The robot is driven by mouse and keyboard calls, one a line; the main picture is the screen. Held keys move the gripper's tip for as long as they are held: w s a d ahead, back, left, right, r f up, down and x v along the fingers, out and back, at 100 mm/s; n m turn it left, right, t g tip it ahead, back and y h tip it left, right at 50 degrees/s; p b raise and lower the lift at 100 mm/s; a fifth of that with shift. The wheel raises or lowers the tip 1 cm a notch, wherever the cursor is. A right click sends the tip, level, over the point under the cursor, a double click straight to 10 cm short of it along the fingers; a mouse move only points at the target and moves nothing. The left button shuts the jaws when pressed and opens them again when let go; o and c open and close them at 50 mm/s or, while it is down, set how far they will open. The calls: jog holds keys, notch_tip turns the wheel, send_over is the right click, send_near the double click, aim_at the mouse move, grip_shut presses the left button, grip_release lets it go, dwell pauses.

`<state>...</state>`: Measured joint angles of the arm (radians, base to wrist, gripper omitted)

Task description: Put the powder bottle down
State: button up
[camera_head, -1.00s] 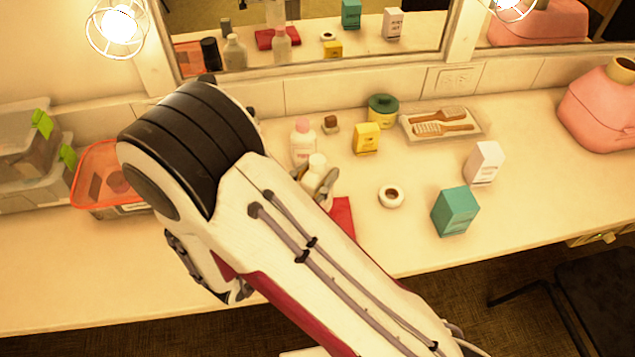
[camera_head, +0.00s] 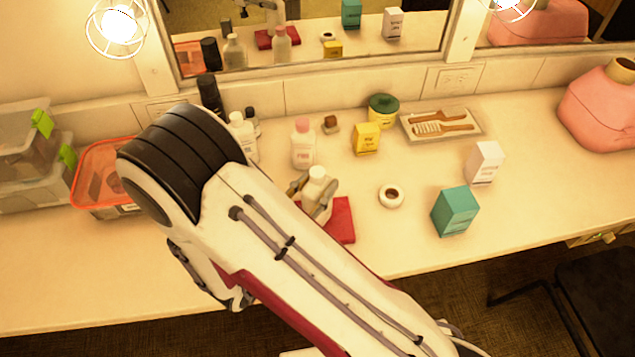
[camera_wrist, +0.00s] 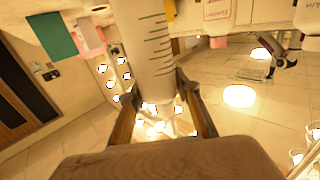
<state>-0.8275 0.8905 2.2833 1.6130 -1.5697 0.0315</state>
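My gripper (camera_head: 314,194) is shut around a white bottle with a white cap, which I take to be the powder bottle (camera_head: 317,182). In the wrist view the fingers (camera_wrist: 158,88) sit on both sides of this bottle (camera_wrist: 152,45), which has dark tick marks on its side. In the head view it looks near upright, beside and partly in front of a flat red item (camera_head: 341,222) on the counter. My arm hides its lower part, so I cannot tell whether its base touches anything.
A pink-capped bottle (camera_head: 303,145) stands just behind. A white bottle (camera_head: 243,135) and black bottle (camera_head: 209,95) stand behind left. To the right are a yellow box (camera_head: 366,138), white ring (camera_head: 391,196), teal box (camera_head: 455,211) and white box (camera_head: 484,163). The front counter (camera_head: 390,245) has bare room.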

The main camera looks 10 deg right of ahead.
jog(key=shift+o, duration=1.3)
jog(key=shift+r, duration=0.2)
jog(key=v, duration=1.2)
